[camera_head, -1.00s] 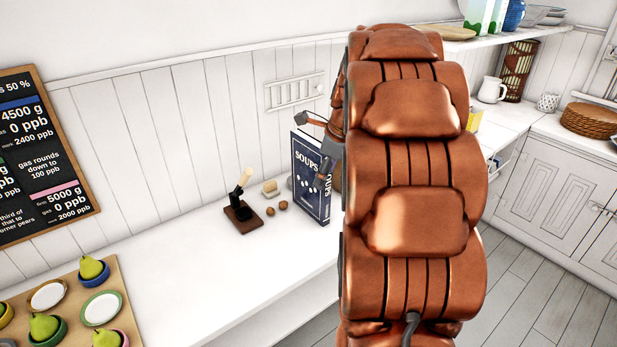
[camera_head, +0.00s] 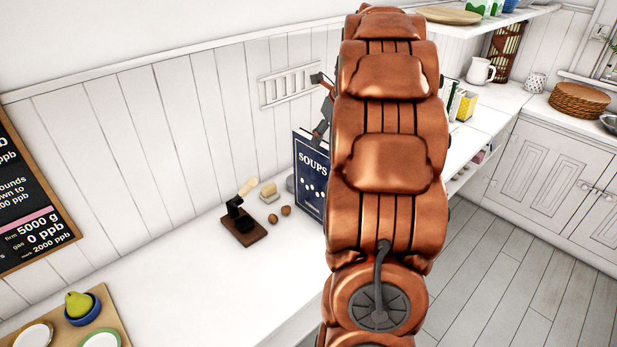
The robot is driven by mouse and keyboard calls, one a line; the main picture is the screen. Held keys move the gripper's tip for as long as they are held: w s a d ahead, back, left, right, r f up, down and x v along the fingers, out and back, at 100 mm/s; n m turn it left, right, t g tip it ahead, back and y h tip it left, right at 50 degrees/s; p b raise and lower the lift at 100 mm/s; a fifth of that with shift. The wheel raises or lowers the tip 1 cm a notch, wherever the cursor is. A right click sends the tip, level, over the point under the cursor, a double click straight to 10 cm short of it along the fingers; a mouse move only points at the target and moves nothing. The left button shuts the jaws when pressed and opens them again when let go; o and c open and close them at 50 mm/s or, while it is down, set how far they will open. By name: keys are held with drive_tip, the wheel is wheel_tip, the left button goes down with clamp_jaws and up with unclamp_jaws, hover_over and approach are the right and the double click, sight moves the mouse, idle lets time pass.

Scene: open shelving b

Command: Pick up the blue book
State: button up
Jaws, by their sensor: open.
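The blue book (camera_head: 311,172), with "SOUPS" on its cover, stands upright on the white counter near the back wall. My copper arm hides its right part. My gripper (camera_head: 322,106) shows only in part at the left edge of my arm, above the top of the book. Its dark fingers are apart from each other, and nothing shows between them. I cannot tell how far it is from the book.
A dark stand with a light handle (camera_head: 243,218), a pale block (camera_head: 268,193) and two brown nuts (camera_head: 280,215) sit left of the book. A wooden board (camera_head: 115,319) holds a pear and dishes. The counter (camera_head: 215,290) in front is clear.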

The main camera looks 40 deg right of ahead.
sight(314, 153)
drive_tip(key=shift+w+a+f+p, duration=0.15)
drive_tip(key=shift+w+f+p, duration=0.15)
drive_tip(key=shift+w+f, duration=0.3)
drive_tip(key=shift+w+a+f+p, duration=0.1)
drive_tip(key=shift+w+f+p, duration=0.2)
drive_tip(key=shift+f, duration=0.5)
drive_tip(key=p+x, duration=0.1)
drive_tip(key=x, duration=0.3)
drive_tip(key=shift+w+a, duration=0.1)
drive_tip(key=shift+w, duration=0.1)
drive_tip(key=shift+f, duration=0.1)
drive_tip(key=shift+f+p, duration=0.25)
drive_tip(key=shift+p, duration=0.3)
clamp_jaws()
